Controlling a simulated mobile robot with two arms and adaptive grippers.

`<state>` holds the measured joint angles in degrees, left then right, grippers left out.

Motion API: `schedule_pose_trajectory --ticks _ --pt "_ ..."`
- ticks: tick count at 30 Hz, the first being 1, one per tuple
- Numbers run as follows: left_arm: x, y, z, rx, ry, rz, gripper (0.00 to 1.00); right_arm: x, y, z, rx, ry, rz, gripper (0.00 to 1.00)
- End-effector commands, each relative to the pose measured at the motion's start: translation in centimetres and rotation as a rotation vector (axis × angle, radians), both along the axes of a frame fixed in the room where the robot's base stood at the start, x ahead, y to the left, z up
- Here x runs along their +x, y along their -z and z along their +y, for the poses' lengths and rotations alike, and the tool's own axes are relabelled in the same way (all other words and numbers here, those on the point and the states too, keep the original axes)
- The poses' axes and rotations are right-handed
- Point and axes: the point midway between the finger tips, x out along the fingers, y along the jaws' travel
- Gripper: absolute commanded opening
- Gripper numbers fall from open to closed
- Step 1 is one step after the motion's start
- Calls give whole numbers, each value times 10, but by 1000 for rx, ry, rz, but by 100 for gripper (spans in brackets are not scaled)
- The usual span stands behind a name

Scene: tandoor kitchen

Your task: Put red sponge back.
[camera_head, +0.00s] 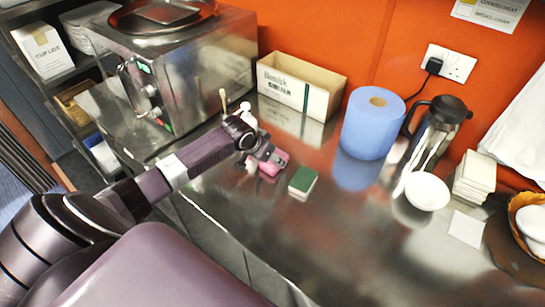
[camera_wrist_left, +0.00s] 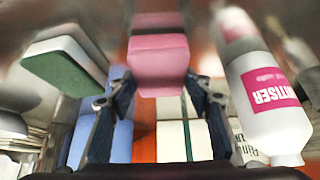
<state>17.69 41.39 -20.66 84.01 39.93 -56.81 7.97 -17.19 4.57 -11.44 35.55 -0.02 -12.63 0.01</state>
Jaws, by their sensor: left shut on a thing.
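The pink-red sponge (camera_head: 271,166) is at the end of my left gripper (camera_head: 262,160), low over the steel counter. In the left wrist view the sponge (camera_wrist_left: 158,66) sits between the two fingers of my left gripper (camera_wrist_left: 160,88), which is shut on it. I cannot tell whether the sponge touches the counter. A green-topped sponge (camera_head: 302,181) lies on the counter just right of it; it also shows at the left of the left wrist view (camera_wrist_left: 62,68). My right gripper is not in view.
A sanitiser bottle (camera_wrist_left: 268,105) stands close beside the gripper. A cardboard box (camera_head: 300,85), blue paper roll (camera_head: 372,125), steel flask (camera_head: 432,130) and white bowl (camera_head: 426,191) stand behind and right. A steel machine (camera_head: 180,70) is at left.

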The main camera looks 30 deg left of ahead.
Motion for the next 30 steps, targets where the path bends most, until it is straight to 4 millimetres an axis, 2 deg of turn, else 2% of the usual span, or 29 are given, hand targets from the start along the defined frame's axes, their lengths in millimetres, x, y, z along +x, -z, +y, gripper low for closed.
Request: schedule_pose_trajectory --ticks 9,10,15,24,30 --pt "0 5 0 0 0 0 26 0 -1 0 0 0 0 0" --pt "0 6 0 0 0 0 47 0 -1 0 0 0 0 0" --pt "0 5 0 0 0 -1 63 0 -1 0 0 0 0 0" --pt "0 3 0 0 0 -1 63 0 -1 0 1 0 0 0" --pt "-9 -11 2 0 1 -3 63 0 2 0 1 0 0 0"
